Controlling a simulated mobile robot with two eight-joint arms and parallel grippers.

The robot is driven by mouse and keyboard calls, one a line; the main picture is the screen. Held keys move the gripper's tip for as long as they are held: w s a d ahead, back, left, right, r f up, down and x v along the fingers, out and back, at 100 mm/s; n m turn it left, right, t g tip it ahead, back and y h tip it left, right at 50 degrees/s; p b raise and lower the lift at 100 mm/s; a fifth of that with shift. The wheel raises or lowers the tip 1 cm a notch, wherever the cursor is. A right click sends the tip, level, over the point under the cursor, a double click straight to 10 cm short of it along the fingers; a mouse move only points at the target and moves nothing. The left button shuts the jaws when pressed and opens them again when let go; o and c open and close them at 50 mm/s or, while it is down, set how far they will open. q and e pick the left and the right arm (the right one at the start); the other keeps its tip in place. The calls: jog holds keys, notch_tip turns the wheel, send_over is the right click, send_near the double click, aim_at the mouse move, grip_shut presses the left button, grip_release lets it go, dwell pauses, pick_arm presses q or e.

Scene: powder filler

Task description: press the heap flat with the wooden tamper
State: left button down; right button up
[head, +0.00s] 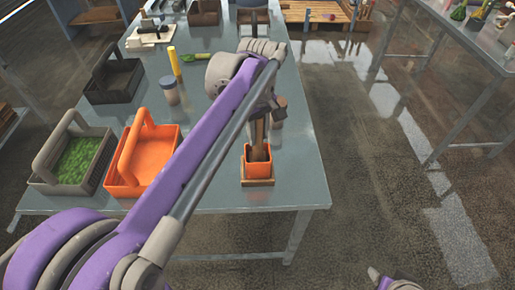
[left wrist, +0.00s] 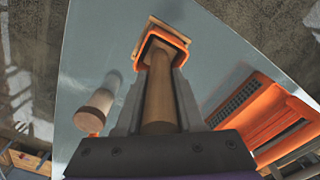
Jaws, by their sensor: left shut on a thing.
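The wooden tamper (left wrist: 158,98) is a brown cylinder between the fingers of my left gripper (left wrist: 155,78), which is shut on it. In the head view the tamper (head: 258,146) points down into the square orange cup (head: 257,171), and my left gripper (head: 262,122) is just above the cup. The orange cup's rim (left wrist: 182,55) surrounds the tamper's far end in the wrist view. The cup stands on a small wooden base (head: 258,183). The heap is hidden inside the cup, so I cannot tell whether the tamper touches it.
An orange carrier (head: 157,158) and a grey carrier with green contents (head: 82,160) stand left on the grey table (head: 235,197). A dark carrier (head: 113,80), a lidded jar (head: 170,92) and a yellow cylinder (head: 174,62) stand farther back.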

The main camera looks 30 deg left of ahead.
aim_at(258, 122)
pick_arm(q)
jog(key=shift+r+p, duration=1.05)
jog(key=shift+r, duration=1.25)
pick_arm(e)
jog(key=r, duration=0.1)
jog(key=w+r, duration=0.1)
jog(key=r, duration=0.1)
jog(key=shift+w+r, duration=0.25)
jog(key=shift+w, duration=0.1)
pick_arm(q)
jog(key=shift+s, duration=0.1)
pick_arm(e)
jog(key=shift+s, duration=0.1)
pick_arm(q)
jog(key=shift+r+p, duration=0.65)
jog(key=shift+r, duration=1.85)
pick_arm(e)
jog(key=w+r, duration=0.1)
jog(key=r, duration=0.1)
jog(key=shift+w+r+t, duration=0.4)
